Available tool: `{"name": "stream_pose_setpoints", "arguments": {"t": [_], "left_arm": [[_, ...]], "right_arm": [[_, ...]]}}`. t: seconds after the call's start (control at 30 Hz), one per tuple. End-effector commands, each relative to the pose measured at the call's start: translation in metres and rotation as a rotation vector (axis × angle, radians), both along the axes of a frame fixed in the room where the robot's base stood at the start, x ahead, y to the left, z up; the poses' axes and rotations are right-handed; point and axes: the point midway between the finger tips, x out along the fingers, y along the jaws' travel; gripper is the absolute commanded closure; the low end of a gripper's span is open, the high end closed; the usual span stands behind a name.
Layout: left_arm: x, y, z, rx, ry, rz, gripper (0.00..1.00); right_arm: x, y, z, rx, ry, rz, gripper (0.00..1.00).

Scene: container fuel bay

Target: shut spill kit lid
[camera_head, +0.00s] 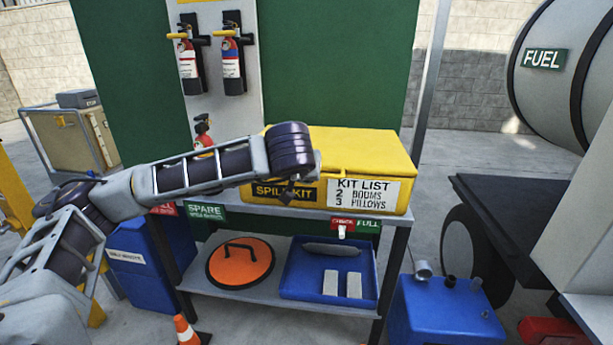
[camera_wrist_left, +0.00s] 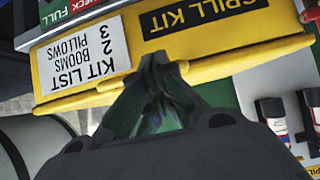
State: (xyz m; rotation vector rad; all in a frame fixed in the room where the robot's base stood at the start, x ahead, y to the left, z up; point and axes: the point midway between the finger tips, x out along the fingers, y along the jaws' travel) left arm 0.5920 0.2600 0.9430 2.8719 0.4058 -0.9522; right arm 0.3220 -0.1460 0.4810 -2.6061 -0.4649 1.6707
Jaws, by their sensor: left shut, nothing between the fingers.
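The yellow spill kit box (camera_head: 413,185) stands on the upper shelf of a rack. Its lid (camera_head: 355,148) lies flat over the box, with no clear gap at the front edge. The box front carries a "SPILL KIT" label and a white "KIT LIST" label. My left gripper (camera_head: 299,190) is in front of the box face, between the two labels, and partly covers the "SPILL KIT" label. In the left wrist view the box (camera_wrist_left: 190,62) appears upside down, and the fingers (camera_wrist_left: 155,62) are shut and empty close to the lid's front edge. I cannot tell whether they touch it.
The lower shelf holds an orange round lid (camera_head: 240,262) and a blue tray (camera_head: 297,262). Fire extinguishers (camera_head: 232,65) hang behind on a panel. A blue container (camera_head: 445,312) stands right of the rack, near a fuel tank (camera_head: 545,85). A cone (camera_head: 186,332) stands in front.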

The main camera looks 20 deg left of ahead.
Motion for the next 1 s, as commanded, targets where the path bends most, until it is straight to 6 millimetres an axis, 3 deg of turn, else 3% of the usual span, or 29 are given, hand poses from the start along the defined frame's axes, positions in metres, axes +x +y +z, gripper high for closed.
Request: {"name": "stream_pose_setpoints", "arguments": {"t": [0.1, 0.3, 1.0], "left_arm": [[0.000, 0.000, 0.013, -0.001, -0.002, -0.001, 1.00], [-0.001, 0.000, 0.033, -0.001, -0.003, -0.001, 1.00], [-0.072, -0.021, -0.014, 0.001, -0.002, -0.003, 1.00]], "right_arm": [[0.004, -0.002, 0.022, -0.016, 0.000, 0.008, 0.60], [0.001, -0.008, 0.042, -0.049, 0.032, 0.014, 0.60], [-0.002, -0.011, 0.044, -0.061, 0.045, 0.013, 0.60]]}}
